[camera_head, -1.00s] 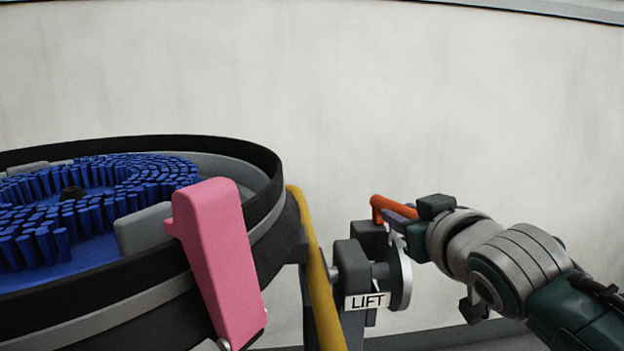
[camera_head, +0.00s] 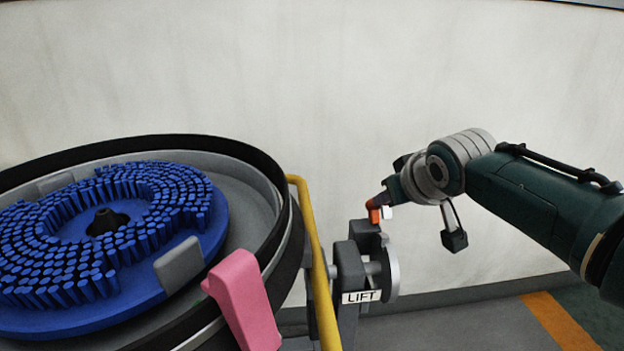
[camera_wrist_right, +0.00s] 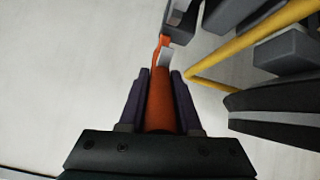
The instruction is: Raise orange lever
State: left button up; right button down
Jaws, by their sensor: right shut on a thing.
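The orange lever (camera_head: 374,211) shows in the head view as a short piece above the dark lift mount, beside the "LIFT" label (camera_head: 361,296). My right gripper (camera_head: 380,199) comes in from the right and is shut on the lever, hiding most of it. In the right wrist view the lever (camera_wrist_right: 160,105) runs between the two purple fingers of the right gripper (camera_wrist_right: 160,82) and on to a pale grey piece past the fingertips. My left gripper is not in view.
A round tank (camera_head: 262,162) with a blue brush disc (camera_head: 150,283) fills the left. A pink handle (camera_head: 244,300) and a yellow rail (camera_head: 318,265) stand between it and the lift mount (camera_head: 349,262). A pale wall is behind. The floor at right is clear.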

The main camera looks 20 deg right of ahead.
dwell(0.3)
jog(key=c, duration=0.6)
grip_release()
jog(key=shift+w, duration=0.1)
jog(key=shift+r, duration=0.1)
jog(key=shift+s+r+p, duration=0.25)
jog(key=shift+s+p, duration=0.05)
jog(key=shift+p, duration=0.1)
jog(key=p+v, duration=0.4)
jog(key=v, duration=0.3)
jog(key=shift+s+r+p, duration=0.2)
jog(key=shift+r+p, duration=0.05)
jog(key=shift+p, duration=0.05)
jog(key=shift+s+a+r, duration=0.2)
jog(key=shift+s+r, duration=0.2)
jog(key=shift+s, duration=0.2)
